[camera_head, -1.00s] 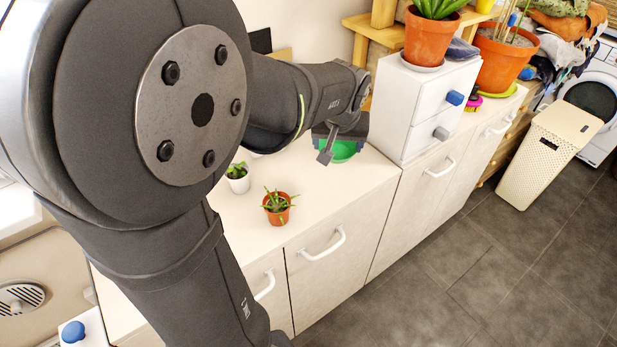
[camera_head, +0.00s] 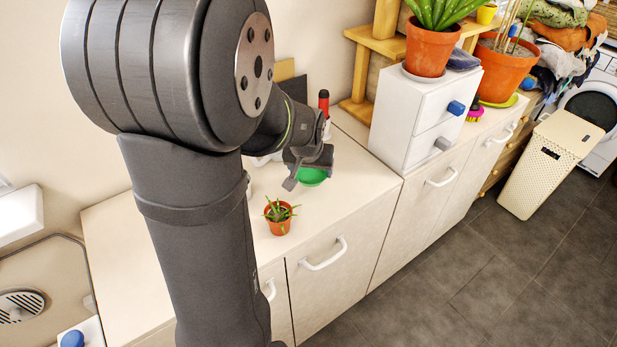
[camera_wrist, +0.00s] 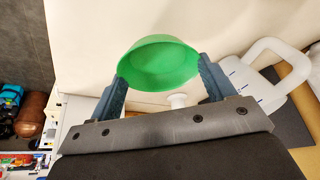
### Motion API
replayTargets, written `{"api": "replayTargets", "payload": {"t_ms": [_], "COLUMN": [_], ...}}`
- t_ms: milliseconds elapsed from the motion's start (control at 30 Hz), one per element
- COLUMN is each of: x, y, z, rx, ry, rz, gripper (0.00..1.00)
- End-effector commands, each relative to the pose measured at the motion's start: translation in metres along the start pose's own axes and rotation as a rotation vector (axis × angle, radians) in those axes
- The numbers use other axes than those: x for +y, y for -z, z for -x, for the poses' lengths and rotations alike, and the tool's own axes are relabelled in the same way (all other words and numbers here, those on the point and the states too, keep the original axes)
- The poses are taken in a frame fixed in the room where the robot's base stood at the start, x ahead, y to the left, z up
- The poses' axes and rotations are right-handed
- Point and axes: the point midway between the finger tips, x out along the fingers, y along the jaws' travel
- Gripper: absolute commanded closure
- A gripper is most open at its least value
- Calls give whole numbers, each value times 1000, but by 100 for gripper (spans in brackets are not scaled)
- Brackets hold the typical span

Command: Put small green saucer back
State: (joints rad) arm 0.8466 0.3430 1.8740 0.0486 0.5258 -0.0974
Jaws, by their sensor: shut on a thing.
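The small green saucer (camera_wrist: 160,62) is between the two fingers of my gripper (camera_wrist: 162,85) in the wrist view, one finger at each side of its rim. My gripper is shut on it. In the head view the green saucer (camera_head: 312,177) shows below my gripper (camera_head: 303,177), over the cream cabinet top. I cannot tell whether it touches the surface. Part of it is hidden by the gripper. A potted aloe in a terracotta pot (camera_head: 432,48) stands on the white drawer box, on a pale saucer.
A small succulent in a terracotta pot (camera_head: 279,217) stands on the cabinet top (camera_head: 352,180) near the front. A red-topped bottle (camera_head: 324,102) is at the back. The white drawer box (camera_head: 396,125) stands to the right. The cabinet top between is clear.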

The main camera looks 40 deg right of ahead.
Motion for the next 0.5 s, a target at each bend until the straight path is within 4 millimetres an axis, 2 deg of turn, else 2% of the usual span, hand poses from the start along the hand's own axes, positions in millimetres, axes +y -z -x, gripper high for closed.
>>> {"api": "replayTargets", "payload": {"t_ms": [267, 500], "x": [0, 0], "y": [-14, -15], "z": [-34, -36], "rx": [-3, 0], "ry": [0, 0], "rz": [1, 1], "gripper": [47, 47]}}
